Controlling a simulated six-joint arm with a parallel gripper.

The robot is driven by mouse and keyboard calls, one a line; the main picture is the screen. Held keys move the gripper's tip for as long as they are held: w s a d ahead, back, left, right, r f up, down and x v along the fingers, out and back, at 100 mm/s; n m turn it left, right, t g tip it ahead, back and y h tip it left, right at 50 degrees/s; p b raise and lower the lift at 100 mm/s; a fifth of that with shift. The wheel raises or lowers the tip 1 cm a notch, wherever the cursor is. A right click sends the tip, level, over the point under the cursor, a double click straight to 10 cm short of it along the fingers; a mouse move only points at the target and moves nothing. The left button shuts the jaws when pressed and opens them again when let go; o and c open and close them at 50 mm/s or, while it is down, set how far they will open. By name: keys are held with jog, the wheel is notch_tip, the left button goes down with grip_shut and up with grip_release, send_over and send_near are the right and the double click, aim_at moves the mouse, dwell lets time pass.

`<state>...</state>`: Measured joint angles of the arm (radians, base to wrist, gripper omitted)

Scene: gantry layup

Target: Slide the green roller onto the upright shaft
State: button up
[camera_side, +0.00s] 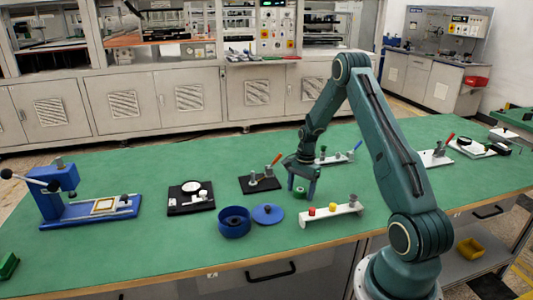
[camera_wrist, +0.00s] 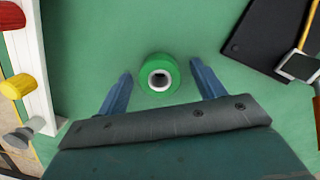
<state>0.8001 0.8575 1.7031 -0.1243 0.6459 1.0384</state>
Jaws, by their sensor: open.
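The green roller (camera_wrist: 145,82) stands upright on the green table top, its pale-rimmed bore facing up in the wrist view. In the side view the roller (camera_side: 300,190) shows small between my fingers. My gripper (camera_wrist: 160,69) is open and points down over it. One finger is on each side, with gaps between fingers and roller. A white base (camera_side: 320,217) stands to the right of my gripper in the side view. It carries a red piece (camera_side: 311,211), a yellow piece (camera_side: 333,206) and a grey upright post (camera_side: 353,199), perhaps the shaft. The post (camera_wrist: 22,137) also shows at lower left in the wrist view.
A blue round container (camera_side: 234,224) and its blue lid (camera_side: 267,214) lie left of my gripper. A black plate with posts (camera_side: 260,184) is close behind. A blue press (camera_side: 90,209) stands far left. The table between roller and white base is clear.

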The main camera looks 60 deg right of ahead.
aim_at(298, 188)
jog(key=shift+c, duration=0.5)
jog(key=c, duration=1)
jog(key=shift+o, duration=0.2)
jog(key=shift+r, duration=0.1)
notch_tip(298, 188, up, 20)
jog(key=shift+f, duration=0.1)
jog(key=shift+w, duration=0.1)
jog(key=shift+w+a+f+m+t, duration=0.15)
jog(key=shift+w+a+f+m, duration=0.65)
jog(key=shift+w, duration=2.1)
jog(key=shift+w+a+f+m+t, duration=0.1)
jog(key=shift+w+a+f+m, duration=0.2)
jog(key=shift+w+f+m, duration=1.85)
jog(key=shift+w+a+f+m+t, duration=0.2)
jog(key=shift+w+a, duration=0.35)
jog(key=shift+w, duration=3.15)
